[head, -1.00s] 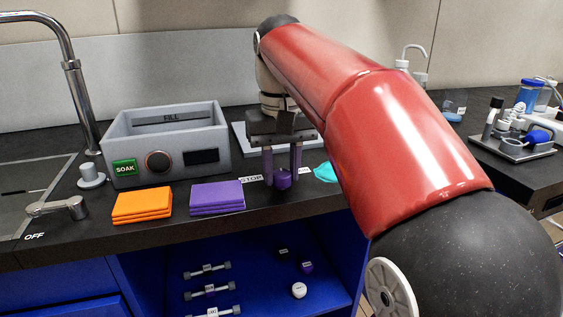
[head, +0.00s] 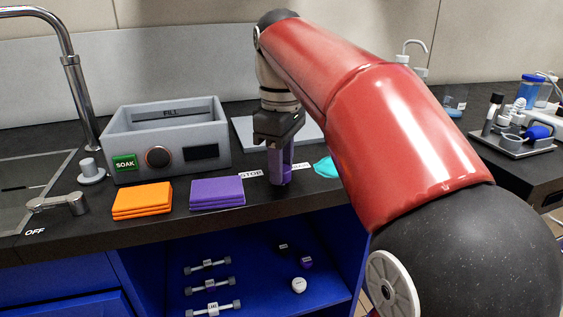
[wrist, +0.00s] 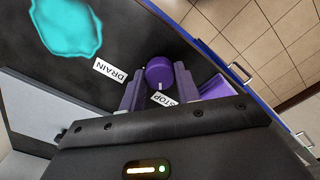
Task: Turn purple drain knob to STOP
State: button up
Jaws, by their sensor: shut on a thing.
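The purple drain knob (wrist: 159,71) sits between the two purple fingers of my gripper (wrist: 159,88) in the wrist view. My gripper is shut on it. A small white mark on the knob's rim faces the STOP label (wrist: 165,100). The DRAIN label (wrist: 110,70) lies to the left of the knob in that view. In the head view my gripper (head: 281,168) points down at the counter's front edge, and its fingers largely hide the knob. The STOP label (head: 251,174) shows just left of the fingers there; the DRAIN label is partly hidden.
Left of my gripper are a purple stack (head: 217,193), an orange stack (head: 142,200) and a grey FILL basin (head: 168,143) with a SOAK label. A teal patch (head: 325,167) lies close on the right. Below is an open blue shelf (head: 255,275).

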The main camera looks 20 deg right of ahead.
jog(key=shift+n, duration=0.6)
jog(key=o, duration=1)
jog(key=shift+r, duration=0.1)
notch_tip(320, 180, up, 8)
jog(key=shift+f, duration=0.2)
